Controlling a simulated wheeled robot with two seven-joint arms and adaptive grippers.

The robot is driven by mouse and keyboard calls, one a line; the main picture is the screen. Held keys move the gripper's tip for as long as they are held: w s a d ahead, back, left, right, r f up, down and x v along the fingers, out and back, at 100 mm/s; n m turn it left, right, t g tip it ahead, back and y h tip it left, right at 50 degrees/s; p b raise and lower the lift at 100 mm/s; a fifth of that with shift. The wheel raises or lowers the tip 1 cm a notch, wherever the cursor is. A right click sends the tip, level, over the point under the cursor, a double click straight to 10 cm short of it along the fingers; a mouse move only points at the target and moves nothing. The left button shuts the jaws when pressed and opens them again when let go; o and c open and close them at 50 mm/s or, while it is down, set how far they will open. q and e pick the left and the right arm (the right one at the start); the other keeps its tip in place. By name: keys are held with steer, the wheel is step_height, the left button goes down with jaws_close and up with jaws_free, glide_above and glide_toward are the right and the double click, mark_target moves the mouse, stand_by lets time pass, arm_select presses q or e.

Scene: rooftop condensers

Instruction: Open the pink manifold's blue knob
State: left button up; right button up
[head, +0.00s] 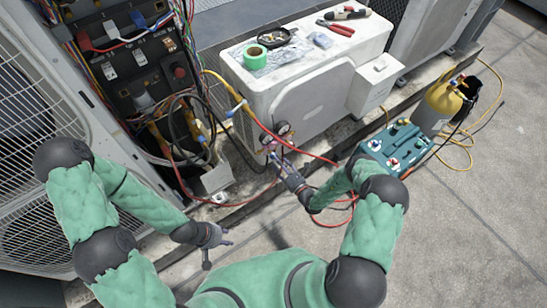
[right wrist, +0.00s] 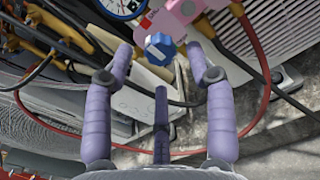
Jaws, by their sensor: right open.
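The pink manifold (right wrist: 188,12) shows at the top of the right wrist view, with its blue knob (right wrist: 160,47) facing me. In the head view the manifold (head: 271,148) is small, below two round gauges, beside the white condenser. My right gripper (head: 277,164) is at the manifold. In the right wrist view its purple fingers (right wrist: 160,57) are open, one on each side of the blue knob and a third below it. Gaps show between the side fingers and the knob. My left gripper (head: 212,253) hangs open and empty over the ground at lower left.
Red hoses (head: 325,158) and yellow hoses run around the manifold. An open electrical panel (head: 135,70) with loose wires stands at left. A teal machine (head: 396,147) and a yellow cylinder (head: 437,108) stand at right. Tools and green tape (head: 255,57) lie on the white condenser (head: 310,95).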

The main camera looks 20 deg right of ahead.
mark_target(274, 156)
steer(key=shift+b+x, duration=0.7)
steer(key=shift+x, duration=1.95)
jaws_close()
